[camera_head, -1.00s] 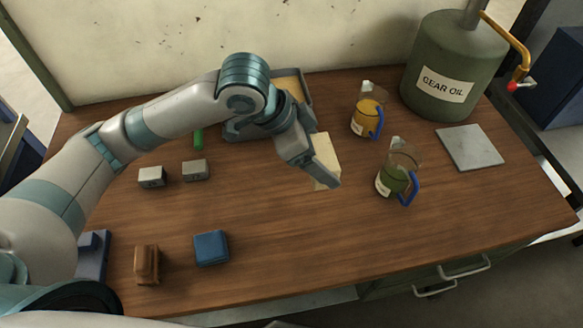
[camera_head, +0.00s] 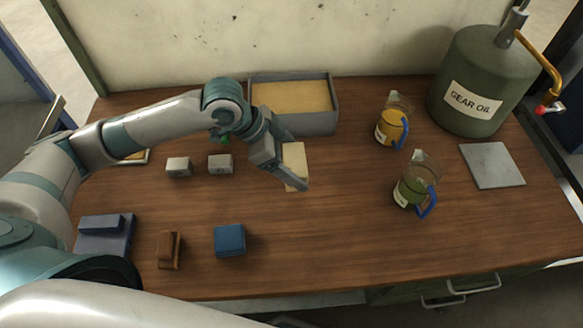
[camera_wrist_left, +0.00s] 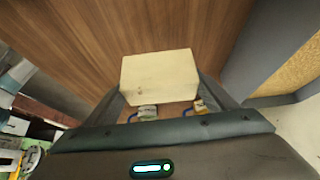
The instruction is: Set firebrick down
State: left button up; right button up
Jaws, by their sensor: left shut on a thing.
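The firebrick (camera_head: 295,161) is a cream block. My left gripper (camera_head: 290,172) is shut on it near the middle of the wooden table. In the left wrist view the firebrick (camera_wrist_left: 160,77) sits between the two fingers (camera_wrist_left: 170,95), with wood grain behind it. I cannot tell whether its lower end touches the table. The gripper hides part of the brick in the head view. My right gripper does not show.
A grey tray (camera_head: 310,123) with a sandy fill stands behind the brick. Two jugs, amber (camera_head: 392,122) and green (camera_head: 416,183), stand to the right, near a gear oil can (camera_head: 480,85). Small grey blocks (camera_head: 220,164) lie left. The front middle of the table (camera_head: 320,235) is clear.

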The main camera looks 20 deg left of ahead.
pick_arm(q)
jog(key=shift+a+f, duration=0.25)
jog(key=shift+a, duration=0.2)
jog(key=shift+w, duration=0.1)
jog(key=shift+f, duration=0.1)
notch_tip(320, 180, down, 3)
jog(key=shift+r+p, duration=0.2)
jog(key=shift+p, duration=0.45)
jog(key=shift+f, duration=0.6)
jog(key=shift+f, duration=0.1)
jog(key=o, duration=1.3)
